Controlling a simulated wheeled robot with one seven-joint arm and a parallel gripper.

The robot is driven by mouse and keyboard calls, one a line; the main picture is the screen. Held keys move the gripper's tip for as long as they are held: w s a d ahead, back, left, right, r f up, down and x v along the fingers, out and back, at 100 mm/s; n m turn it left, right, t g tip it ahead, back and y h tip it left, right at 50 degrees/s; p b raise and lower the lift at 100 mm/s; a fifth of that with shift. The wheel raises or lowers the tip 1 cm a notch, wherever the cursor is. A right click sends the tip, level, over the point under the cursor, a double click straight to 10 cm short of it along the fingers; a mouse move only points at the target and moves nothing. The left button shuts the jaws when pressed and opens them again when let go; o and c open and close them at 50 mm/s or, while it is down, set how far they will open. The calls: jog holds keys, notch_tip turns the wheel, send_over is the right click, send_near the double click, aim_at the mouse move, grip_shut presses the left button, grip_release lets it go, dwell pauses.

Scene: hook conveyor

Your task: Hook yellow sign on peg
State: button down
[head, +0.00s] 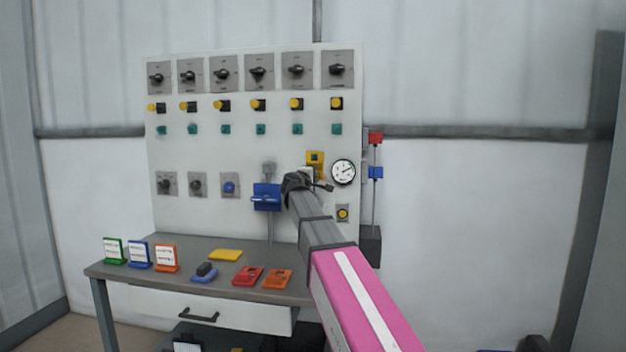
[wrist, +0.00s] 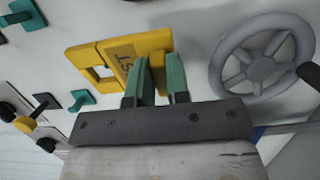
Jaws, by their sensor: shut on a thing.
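The yellow sign (head: 315,158) is up against the front of the white panel, near the round gauge. In the wrist view, the sign (wrist: 110,55) shows dark lettering and a square opening, and it sits tilted. My gripper (wrist: 161,78) has its green fingers shut on a yellow edge of the sign. In the head view, my gripper (head: 305,180) is just below the sign, and partly covers it. A green spot shows inside the sign's opening in the head view. I cannot make out the peg, or whether the sign is around it.
A grey handwheel (wrist: 262,62) is close beside the fingers. A blue lockout piece (head: 266,197) and the gauge (head: 343,172) flank my gripper. The bench (head: 120,268) below holds several coloured tags and a flat yellow piece (head: 226,255). A red-and-blue rod device (head: 375,172) stands at the panel's right edge.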

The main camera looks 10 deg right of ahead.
jog(key=shift+w+d+f, duration=0.1)
jog(key=shift+w+d, duration=0.15)
jog(key=shift+w, duration=0.4)
jog(key=shift+w+d, duration=0.2)
jog(key=shift+w, duration=0.45)
jog(key=shift+w+d+f, duration=0.2)
jog(key=shift+w+f, duration=0.2)
jog(key=shift+w, duration=0.1)
jog(key=shift+f, duration=0.1)
jog(key=c, duration=1)
grip_release()
